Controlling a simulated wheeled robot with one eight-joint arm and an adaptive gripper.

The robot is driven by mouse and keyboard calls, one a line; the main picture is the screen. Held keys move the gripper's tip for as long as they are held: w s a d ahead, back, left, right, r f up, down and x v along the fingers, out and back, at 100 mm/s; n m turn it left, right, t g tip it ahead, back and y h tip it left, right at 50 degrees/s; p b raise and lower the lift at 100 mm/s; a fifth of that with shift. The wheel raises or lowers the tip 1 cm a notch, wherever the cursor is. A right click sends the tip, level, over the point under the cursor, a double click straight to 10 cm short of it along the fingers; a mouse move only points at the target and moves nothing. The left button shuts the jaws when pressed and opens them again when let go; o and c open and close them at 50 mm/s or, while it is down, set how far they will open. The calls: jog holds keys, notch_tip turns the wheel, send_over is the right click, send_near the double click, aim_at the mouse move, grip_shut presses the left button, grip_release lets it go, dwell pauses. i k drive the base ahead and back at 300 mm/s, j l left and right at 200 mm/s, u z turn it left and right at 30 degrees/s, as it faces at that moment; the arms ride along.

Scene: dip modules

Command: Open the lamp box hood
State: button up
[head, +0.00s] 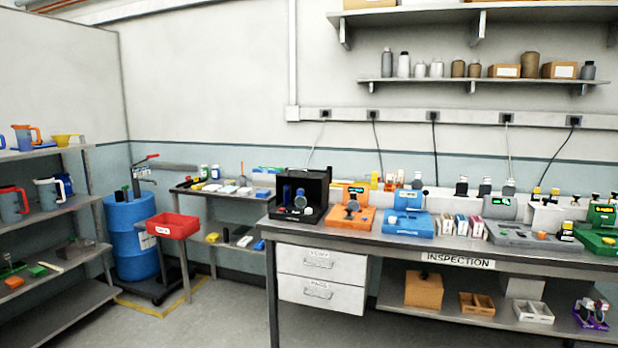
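A black box (317,186) stands at the left end of the inspection bench. It looks like the lamp box, though I see no label on it. Its front faces me, with a dark recess holding a blue part and a small round light-coloured part. At this size I cannot tell whether its hood is open or shut. My gripper is not in view.
The bench (365,237) carries an orange device (350,200) just right of the black box, then a blue device (408,215). Drawers (320,278) sit below. A red bin (173,225) and blue drum (133,237) stand left. Floor in front is clear.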

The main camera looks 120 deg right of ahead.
aim_at(291, 173)
jog(key=z, duration=3.95)
jog(key=i+z, duration=0.1)
jog(key=i+l, duration=0.05)
jog(key=i, duration=0.05)
